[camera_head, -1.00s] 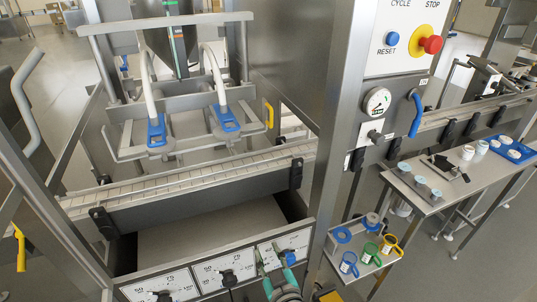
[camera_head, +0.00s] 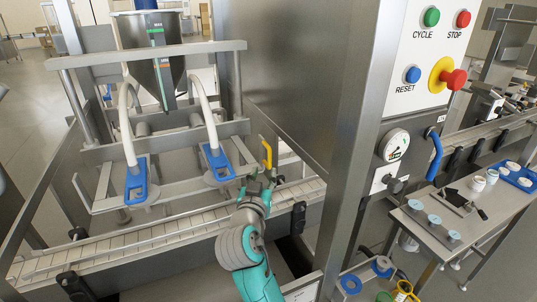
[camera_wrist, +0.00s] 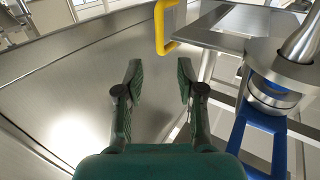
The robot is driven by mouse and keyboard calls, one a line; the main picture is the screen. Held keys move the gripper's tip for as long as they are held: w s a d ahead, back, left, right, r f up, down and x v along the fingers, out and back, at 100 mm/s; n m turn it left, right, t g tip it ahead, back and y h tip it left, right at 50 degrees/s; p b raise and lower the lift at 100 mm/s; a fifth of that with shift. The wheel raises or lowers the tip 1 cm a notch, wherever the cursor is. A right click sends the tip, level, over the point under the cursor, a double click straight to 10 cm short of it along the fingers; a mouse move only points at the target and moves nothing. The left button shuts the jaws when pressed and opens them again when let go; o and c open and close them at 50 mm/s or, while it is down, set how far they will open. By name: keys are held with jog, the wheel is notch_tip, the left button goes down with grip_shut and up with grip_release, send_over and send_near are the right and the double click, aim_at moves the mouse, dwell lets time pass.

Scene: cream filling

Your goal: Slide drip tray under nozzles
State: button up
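The nozzles, with blue brackets, hang below the hopper: a left nozzle (camera_head: 136,183) and a right nozzle (camera_head: 217,163). One blue-framed nozzle (camera_wrist: 276,92) fills the right of the wrist view. A yellow C-shaped handle (camera_head: 267,153) stands upright right of the nozzles, and it also shows at the top of the wrist view (camera_wrist: 159,28). It appears to join a flat grey metal plate (camera_wrist: 222,24), probably the drip tray; most of it is hidden in the head view. My gripper (camera_head: 260,178) is open and empty, just below the handle in the picture. Its fingers (camera_wrist: 158,70) are apart, not around the handle.
A slatted conveyor (camera_head: 110,243) runs below the nozzles. A steel side wall (camera_wrist: 70,80) is close on the gripper's left in the wrist view. The control panel (camera_head: 425,60) and a side table (camera_head: 440,215) with cups stand to the right.

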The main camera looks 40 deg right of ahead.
aim_at(269, 157)
jog(key=x, duration=1)
grip_shut()
